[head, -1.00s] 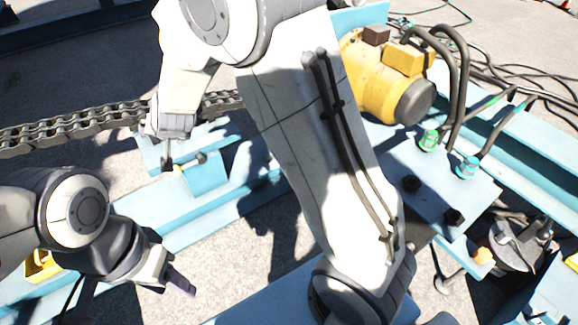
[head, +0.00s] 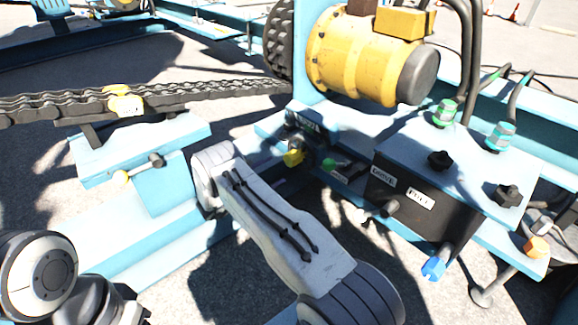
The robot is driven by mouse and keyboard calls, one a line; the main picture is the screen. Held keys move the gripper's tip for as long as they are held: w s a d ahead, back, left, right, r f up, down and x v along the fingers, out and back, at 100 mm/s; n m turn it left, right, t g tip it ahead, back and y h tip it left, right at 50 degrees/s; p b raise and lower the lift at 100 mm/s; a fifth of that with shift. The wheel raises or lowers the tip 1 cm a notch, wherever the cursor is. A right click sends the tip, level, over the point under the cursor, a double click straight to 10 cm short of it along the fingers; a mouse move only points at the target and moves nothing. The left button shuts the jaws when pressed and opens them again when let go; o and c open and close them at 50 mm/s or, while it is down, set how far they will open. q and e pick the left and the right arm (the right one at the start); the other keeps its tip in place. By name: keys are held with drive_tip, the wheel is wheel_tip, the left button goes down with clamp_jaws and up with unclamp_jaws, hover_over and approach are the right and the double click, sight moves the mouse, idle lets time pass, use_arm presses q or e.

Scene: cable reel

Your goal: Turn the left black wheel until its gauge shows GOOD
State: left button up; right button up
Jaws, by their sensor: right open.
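The left black wheel (head: 440,160) is a small dark knob on top of the blue control box (head: 405,140). A second black wheel (head: 508,195) stands to its right on the same top. No gauge face can be made out, so no reading shows. My right arm (head: 280,220) comes in from the bottom and bends at the left, well left of the wheels. My right gripper is open, empty and clear of both wheels; its fingers are mostly hidden by the arm. My left arm (head: 50,270) is at the bottom left corner; its gripper is cut off by the frame's edge.
A yellow motor (head: 370,60) stands behind the box, with hoses rising from green fittings (head: 445,113). The box's dark front has DRIVE and FREE labels (head: 420,198) and a lever (head: 386,209). A chain (head: 200,95) runs across the left. Space above the wheels is clear.

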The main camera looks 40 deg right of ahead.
sight(286, 163)
drive_tip(key=d+b, duration=0.1)
drive_tip(key=d, duration=0.1)
drive_tip(key=d+b, duration=0.1)
drive_tip(key=d, duration=0.2)
drive_tip(key=w+d+b, duration=0.1)
drive_tip(key=d+b, duration=0.1)
drive_tip(key=shift+d+f, duration=0.1)
drive_tip(key=shift+d, duration=0.3)
drive_tip(key=shift+w+d, duration=0.1)
drive_tip(key=shift+d, duration=0.45)
clamp_jaws()
